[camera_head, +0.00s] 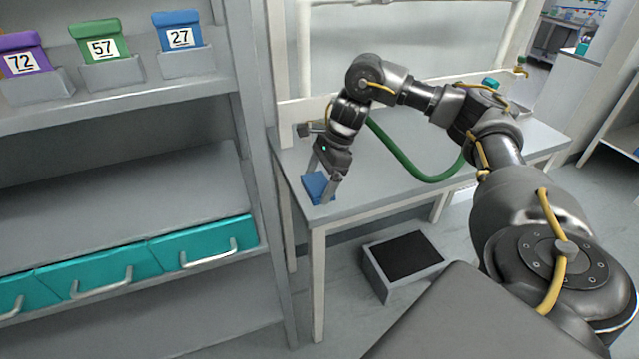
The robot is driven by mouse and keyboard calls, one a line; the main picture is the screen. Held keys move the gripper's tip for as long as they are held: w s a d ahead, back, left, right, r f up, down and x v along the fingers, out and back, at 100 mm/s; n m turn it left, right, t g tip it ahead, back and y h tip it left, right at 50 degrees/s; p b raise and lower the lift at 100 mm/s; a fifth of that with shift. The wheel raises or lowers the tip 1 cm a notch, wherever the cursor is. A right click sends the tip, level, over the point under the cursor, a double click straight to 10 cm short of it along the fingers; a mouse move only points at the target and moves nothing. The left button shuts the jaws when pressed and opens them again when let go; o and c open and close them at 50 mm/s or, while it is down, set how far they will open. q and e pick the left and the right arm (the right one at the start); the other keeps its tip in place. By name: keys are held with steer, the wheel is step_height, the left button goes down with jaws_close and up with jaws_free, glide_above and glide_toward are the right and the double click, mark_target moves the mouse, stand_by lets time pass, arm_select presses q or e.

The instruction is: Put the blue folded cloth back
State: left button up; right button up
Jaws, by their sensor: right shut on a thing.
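The blue folded cloth (316,187) lies at the near left corner of the grey table, or just above it; I cannot tell which. My right gripper (322,188) points down over the cloth and is shut on it, with a finger on either side. The fingers hide parts of its edges. My left gripper does not show in the view.
The grey table (400,193) has a green hose (418,175) curving over it. A shelf unit (130,105) on the left holds purple, green and blue numbered boxes and teal drawers (110,270). A dark-topped step (403,258) stands on the floor.

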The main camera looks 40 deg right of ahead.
steer(key=shift+f, duration=0.25)
steer(key=shift+r, duration=0.1)
steer(key=shift+f, duration=0.2)
steer(key=o, duration=0.8)
steer(key=shift+c, duration=0.2)
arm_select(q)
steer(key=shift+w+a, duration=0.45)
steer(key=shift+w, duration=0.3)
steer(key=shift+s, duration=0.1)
arm_select(e)
steer(key=shift+r, duration=0.35)
arm_select(q)
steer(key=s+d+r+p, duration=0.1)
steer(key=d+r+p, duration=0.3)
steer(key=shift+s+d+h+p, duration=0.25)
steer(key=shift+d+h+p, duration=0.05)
steer(key=shift+p, duration=0.1)
arm_select(e)
steer(key=v, duration=1.1)
steer(key=shift+r, duration=0.3)
